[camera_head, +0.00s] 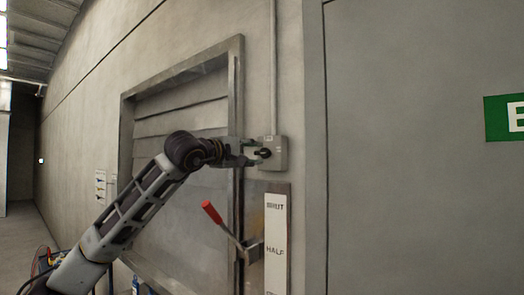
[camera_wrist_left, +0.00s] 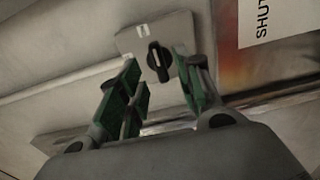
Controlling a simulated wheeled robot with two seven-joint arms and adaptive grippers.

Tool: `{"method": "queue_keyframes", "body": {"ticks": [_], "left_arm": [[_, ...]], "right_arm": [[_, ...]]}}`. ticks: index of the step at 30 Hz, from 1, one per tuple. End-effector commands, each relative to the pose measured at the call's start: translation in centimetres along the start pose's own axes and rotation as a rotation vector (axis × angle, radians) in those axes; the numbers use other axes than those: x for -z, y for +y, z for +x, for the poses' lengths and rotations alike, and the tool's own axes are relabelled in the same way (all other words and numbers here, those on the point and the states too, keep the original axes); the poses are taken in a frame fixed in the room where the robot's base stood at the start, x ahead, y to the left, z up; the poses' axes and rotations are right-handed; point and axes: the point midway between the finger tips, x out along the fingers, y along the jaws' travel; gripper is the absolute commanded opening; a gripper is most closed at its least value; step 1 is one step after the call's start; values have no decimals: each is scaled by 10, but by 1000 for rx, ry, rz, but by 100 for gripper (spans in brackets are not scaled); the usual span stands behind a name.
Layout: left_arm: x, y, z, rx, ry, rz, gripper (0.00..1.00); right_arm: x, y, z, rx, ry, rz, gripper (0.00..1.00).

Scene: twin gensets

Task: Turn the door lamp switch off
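The door lamp switch is a small grey box (camera_head: 280,146) on the concrete wall, with a black rotary knob (camera_head: 264,153) on its face. In the left wrist view the box (camera_wrist_left: 128,40) and knob (camera_wrist_left: 158,62) show just beyond the fingertips. The knob's pale mark points toward the box's upper edge in that view. My left gripper (camera_head: 254,152) is open, its fingers on either side of the knob. They seem apart from it; I cannot tell whether the tips reach around it. My right gripper is not in view.
Below the switch is a lever with a red handle (camera_head: 212,212) beside a white label plate (camera_head: 277,240) reading SHUT and HALF. A framed louvre (camera_head: 180,110) lies behind my left arm. A grey door (camera_head: 425,200) with a green sign (camera_head: 505,117) is at right.

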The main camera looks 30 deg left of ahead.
Motion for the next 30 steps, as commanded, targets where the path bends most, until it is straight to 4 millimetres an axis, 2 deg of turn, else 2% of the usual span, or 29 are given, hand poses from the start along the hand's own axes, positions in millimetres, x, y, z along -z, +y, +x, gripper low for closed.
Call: {"method": "queue_keyframes", "body": {"ticks": [6, 13, 27, 28, 30], "left_arm": [[0, 2, 27, 1, -1, -1, 35], [0, 2, 47, 1, 0, -1, 35], [0, 0, 55, 0, 0, 0, 35], [0, 0, 55, 0, 0, 0, 34], [0, 0, 55, 0, 0, 0, 25]], "right_arm": [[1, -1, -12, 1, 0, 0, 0], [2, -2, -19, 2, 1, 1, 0], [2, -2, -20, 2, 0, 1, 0], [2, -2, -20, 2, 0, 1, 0], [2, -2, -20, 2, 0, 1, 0]]}}
